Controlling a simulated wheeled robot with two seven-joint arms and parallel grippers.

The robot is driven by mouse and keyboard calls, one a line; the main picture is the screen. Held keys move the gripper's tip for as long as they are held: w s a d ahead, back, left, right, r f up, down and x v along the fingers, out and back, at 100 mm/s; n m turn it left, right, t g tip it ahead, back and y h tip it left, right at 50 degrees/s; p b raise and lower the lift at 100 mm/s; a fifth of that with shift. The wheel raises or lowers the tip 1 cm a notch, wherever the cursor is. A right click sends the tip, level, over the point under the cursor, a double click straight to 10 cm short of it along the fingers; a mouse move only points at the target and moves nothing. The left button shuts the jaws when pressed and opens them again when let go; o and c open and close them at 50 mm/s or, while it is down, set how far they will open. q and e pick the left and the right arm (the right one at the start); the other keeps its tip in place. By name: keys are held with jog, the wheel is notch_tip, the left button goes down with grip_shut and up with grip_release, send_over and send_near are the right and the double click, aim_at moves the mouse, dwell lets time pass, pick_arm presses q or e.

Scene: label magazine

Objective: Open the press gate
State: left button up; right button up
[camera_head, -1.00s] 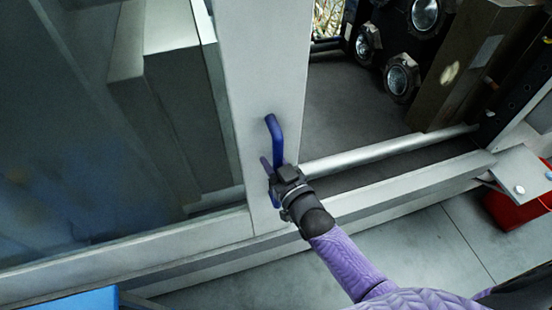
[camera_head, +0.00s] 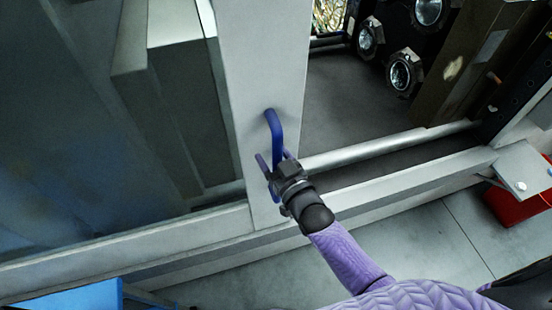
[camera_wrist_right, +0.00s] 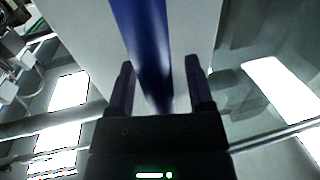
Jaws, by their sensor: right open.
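The press gate (camera_head: 258,60) is a pale grey upright frame with a large glass pane on its left. A blue bar handle (camera_head: 274,130) is fixed to the frame. My right gripper (camera_head: 272,160) is at the lower part of the handle, its two fingers on either side of the bar. In the right wrist view the blue handle (camera_wrist_right: 146,50) runs between the open fingers (camera_wrist_right: 160,85), with gaps to both. My left gripper is not in view.
Right of the gate frame is an opening with a dark floor (camera_head: 355,100), round lamp-like fittings (camera_head: 403,73) and a brown block (camera_head: 465,70). A grey rail (camera_head: 400,190) runs along the front. A blue object (camera_head: 75,298) is at the lower left, a red one (camera_head: 515,205) at the right.

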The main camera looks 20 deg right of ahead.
jog(key=v, duration=0.9)
jog(key=shift+s, duration=0.4)
jog(key=shift+d, duration=0.1)
jog(key=shift+f, duration=0.1)
